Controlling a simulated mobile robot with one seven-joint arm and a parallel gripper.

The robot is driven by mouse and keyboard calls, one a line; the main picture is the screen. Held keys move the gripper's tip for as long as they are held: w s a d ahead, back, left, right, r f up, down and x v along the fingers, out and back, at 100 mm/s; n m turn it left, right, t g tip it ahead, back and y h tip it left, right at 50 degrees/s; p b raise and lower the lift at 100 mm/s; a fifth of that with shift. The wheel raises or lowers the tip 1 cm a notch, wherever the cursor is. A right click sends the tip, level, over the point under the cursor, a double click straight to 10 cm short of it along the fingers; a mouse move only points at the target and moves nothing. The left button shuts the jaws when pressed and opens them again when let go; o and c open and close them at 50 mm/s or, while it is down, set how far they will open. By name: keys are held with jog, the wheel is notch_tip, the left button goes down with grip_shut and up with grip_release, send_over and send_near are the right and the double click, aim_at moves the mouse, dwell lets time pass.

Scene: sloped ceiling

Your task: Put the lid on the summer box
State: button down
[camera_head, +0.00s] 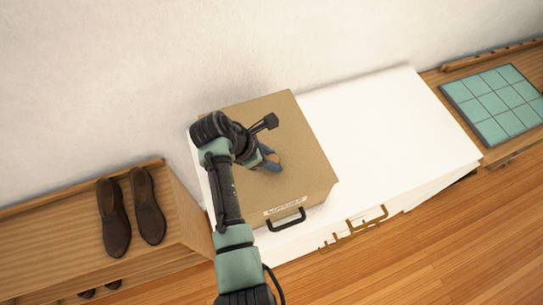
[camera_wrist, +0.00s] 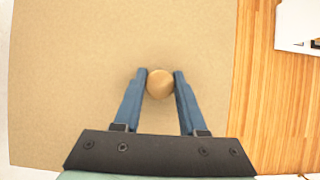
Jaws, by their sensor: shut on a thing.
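A tan box (camera_head: 287,209) with a dark handle and a small label on its front stands on the white cabinet; the label is too small to read surely. A flat tan lid (camera_head: 255,115) covers its top, roughly lined up with the box sides. I cannot tell whether a gap is left between them. My gripper (camera_head: 270,161) is over the lid with its blue fingers pointing down. In the wrist view the fingers are shut on the round wooden knob (camera_wrist: 160,84) of the lid (camera_wrist: 70,70). The box under the lid is hidden there.
The white cabinet (camera_head: 385,130) has clear room right of the box. A wooden shoe bench (camera_head: 60,235) with brown shoes (camera_head: 148,206) stands at left. A bench with a teal tiled pad (camera_head: 495,100) is at far right. The wall is close behind.

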jog(key=shift+c, duration=1.9)
grip_release()
jog(key=shift+r, duration=0.1)
jog(key=b+v, duration=0.2)
jog(key=v, duration=1.1)
